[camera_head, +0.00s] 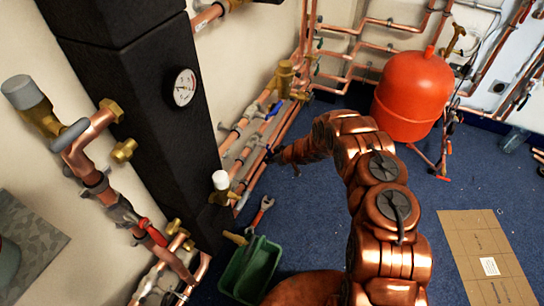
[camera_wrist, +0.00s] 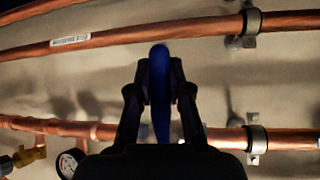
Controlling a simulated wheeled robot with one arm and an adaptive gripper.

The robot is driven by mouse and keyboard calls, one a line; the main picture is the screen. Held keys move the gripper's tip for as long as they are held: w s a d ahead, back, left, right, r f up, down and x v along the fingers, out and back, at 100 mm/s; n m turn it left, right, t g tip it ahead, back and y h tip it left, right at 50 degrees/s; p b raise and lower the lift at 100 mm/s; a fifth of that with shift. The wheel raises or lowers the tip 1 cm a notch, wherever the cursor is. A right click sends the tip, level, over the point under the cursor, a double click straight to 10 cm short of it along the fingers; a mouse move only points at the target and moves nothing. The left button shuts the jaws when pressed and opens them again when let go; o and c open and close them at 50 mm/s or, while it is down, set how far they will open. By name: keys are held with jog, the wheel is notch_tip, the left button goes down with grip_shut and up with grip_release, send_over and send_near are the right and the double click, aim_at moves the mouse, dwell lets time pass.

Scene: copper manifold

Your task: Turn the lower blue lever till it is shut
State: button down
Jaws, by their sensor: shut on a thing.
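The lower blue lever (camera_wrist: 160,88) stands upright in the middle of the wrist view, between the two black fingers of my gripper (camera_wrist: 160,85). The fingers are closed on it from both sides. In the head view my gripper (camera_head: 274,156) is at the copper pipes low on the wall, and the lower blue lever (camera_head: 268,149) shows only as a small blue bit there. A second blue lever (camera_head: 275,108) sits higher and further back, apart from the gripper. The valve body under the held lever is hidden.
Copper pipes (camera_wrist: 100,38) run along the wall, held by clips (camera_wrist: 257,142). A dark column with a gauge (camera_head: 184,87) stands at the left. A red tank (camera_head: 412,95), a green bin (camera_head: 250,270) and cardboard (camera_head: 475,240) are on the blue floor.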

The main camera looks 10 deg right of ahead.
jog(key=shift+s+a+f+g, duration=0.15)
jog(key=shift+s+a+g, duration=0.15)
jog(key=shift+s+a, duration=0.05)
dwell(0.4)
jog(key=c, duration=1.1)
grip_release()
jog(key=shift+w+d, duration=0.1)
jog(key=shift+d, duration=0.05)
jog(key=shift+d+r, duration=0.1)
jog(key=shift+r, duration=0.1)
jog(key=shift+d+r, duration=0.15)
jog(key=shift+r, duration=0.05)
jog(key=shift+s+v, duration=0.15)
jog(key=shift+v, duration=2.65)
jog(key=shift+s+v, duration=0.1)
jog(key=shift+v, duration=2.7)
jog(key=shift+f, duration=0.2)
